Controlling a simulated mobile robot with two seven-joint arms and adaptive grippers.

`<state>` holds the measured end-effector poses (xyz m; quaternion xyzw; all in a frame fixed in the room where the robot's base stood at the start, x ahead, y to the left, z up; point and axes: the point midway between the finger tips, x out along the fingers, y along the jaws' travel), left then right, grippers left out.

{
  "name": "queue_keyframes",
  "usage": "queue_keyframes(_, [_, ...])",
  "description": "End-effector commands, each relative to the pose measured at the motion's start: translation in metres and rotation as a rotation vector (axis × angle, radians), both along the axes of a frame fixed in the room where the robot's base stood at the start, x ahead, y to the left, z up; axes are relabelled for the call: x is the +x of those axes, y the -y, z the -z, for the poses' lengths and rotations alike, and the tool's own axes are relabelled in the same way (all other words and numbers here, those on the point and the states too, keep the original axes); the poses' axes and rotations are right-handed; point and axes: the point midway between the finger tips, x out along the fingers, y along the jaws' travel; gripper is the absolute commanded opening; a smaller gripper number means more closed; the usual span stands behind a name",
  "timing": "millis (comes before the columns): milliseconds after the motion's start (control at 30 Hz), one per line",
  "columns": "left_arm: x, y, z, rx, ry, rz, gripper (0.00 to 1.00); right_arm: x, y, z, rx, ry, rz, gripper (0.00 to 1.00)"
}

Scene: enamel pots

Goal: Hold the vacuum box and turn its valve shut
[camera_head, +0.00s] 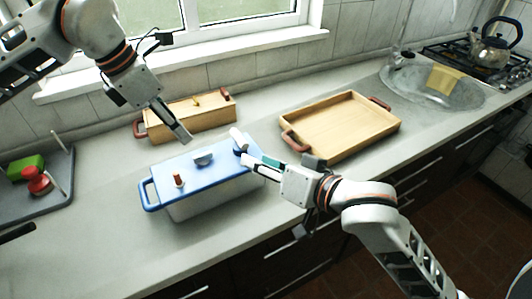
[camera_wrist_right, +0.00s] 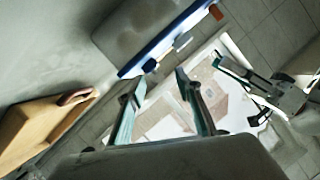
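The vacuum box (camera_head: 215,207) is a pale grey box with a blue lid, standing on the counter in the head view. Its lid carries a round grey knob (camera_head: 203,159) and a small upright orange-brown knob (camera_head: 179,181); I cannot tell which is the valve. Blue handles stick out at both ends. My right gripper (camera_head: 241,150) is open, its fingers at the right-end handle; contact is unclear. In the right wrist view its fingers are apart, with the blue lid edge (camera_wrist_right: 165,42) beyond. My left gripper (camera_head: 186,139) hangs above the lid's back edge, apart from the knobs. Its fingers show edge-on.
A wooden box (camera_head: 195,122) stands behind the vacuum box. An open wooden tray (camera_head: 340,122) with brown handles lies to the right. A grey tray (camera_head: 40,207) with red and green items is at far left. The counter in front is clear.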

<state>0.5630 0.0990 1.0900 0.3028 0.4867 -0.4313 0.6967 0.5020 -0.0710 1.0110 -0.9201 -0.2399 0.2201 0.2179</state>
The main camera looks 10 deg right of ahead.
Motion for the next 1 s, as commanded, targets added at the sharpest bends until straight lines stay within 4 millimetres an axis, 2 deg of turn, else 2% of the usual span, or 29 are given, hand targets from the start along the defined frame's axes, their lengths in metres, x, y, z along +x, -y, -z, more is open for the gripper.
queue_keyframes(100, [0.0, 0.0, 0.0, 0.0, 0.0, 0.0, 0.28, 0.006, 0.007, -0.013, 0.024, -0.027, 0.03, 0.34])
queue_keyframes(267, [0.0, 0.0, 0.0, 0.0, 0.0, 0.0, 0.28, 0.011, 0.009, -0.017, 0.042, -0.049, 0.049, 0.34])
queue_keyframes(700, [0.0, 0.0, 0.0, 0.0, 0.0, 0.0, 0.28, 0.056, -0.019, 0.001, 0.043, -0.052, 0.051, 0.34])
queue_keyframes(1000, [0.0, 0.0, 0.0, 0.0, 0.0, 0.0, 0.28, 0.07, -0.029, 0.007, 0.042, -0.05, 0.051, 0.34])
